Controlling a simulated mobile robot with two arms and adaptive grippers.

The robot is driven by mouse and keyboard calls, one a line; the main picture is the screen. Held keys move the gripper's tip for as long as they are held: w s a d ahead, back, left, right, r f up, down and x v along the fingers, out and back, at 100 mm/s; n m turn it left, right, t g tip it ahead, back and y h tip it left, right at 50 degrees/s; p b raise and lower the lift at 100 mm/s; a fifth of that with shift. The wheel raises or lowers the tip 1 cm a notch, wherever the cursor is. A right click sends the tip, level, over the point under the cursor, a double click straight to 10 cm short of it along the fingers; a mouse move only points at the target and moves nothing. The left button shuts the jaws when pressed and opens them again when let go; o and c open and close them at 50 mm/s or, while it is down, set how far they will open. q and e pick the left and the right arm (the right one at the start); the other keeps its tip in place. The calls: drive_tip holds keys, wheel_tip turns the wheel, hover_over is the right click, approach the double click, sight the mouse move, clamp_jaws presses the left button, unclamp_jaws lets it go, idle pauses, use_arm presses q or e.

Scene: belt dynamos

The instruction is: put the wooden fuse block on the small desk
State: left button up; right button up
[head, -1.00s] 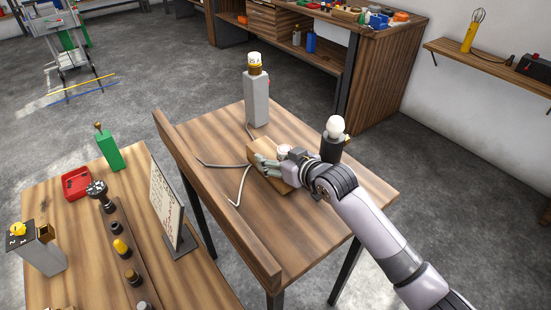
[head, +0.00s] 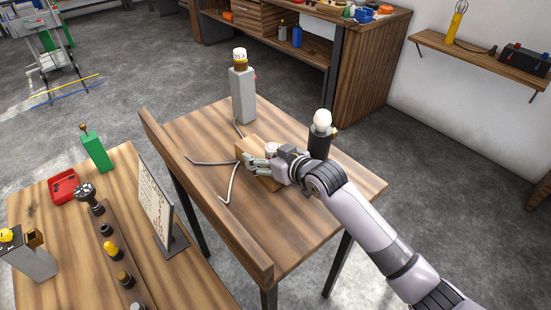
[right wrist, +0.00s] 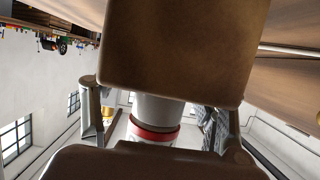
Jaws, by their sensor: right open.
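The wooden fuse block (head: 248,149) rests on the small desk (head: 205,126), with a white fuse holder (head: 271,149) on it. In the right wrist view the block (right wrist: 175,50) fills the top centre, with a white cylinder with a red ring (right wrist: 155,133) below it. My right gripper (head: 258,167) is open at the block, its fingers close against the side facing me and hiding part of it. In the wrist view its fingers stand on either side of the white cylinder. I cannot tell whether they touch. My left gripper is not in view.
A grey post with a white-capped fuse (head: 243,95) and a dark lamp holder with a white bulb (head: 320,138) stand on the small desk. Grey wires (head: 231,183) lie left of the block. A raised board (head: 205,200) edges the desk, beside a lower bench (head: 35,205).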

drive_tip(key=v, duration=1.1)
drive_tip(key=shift+s+d+r+b, duration=0.15)
drive_tip(key=shift+s+d+b, duration=0.05)
drive_tip(key=shift+b, duration=0.1)
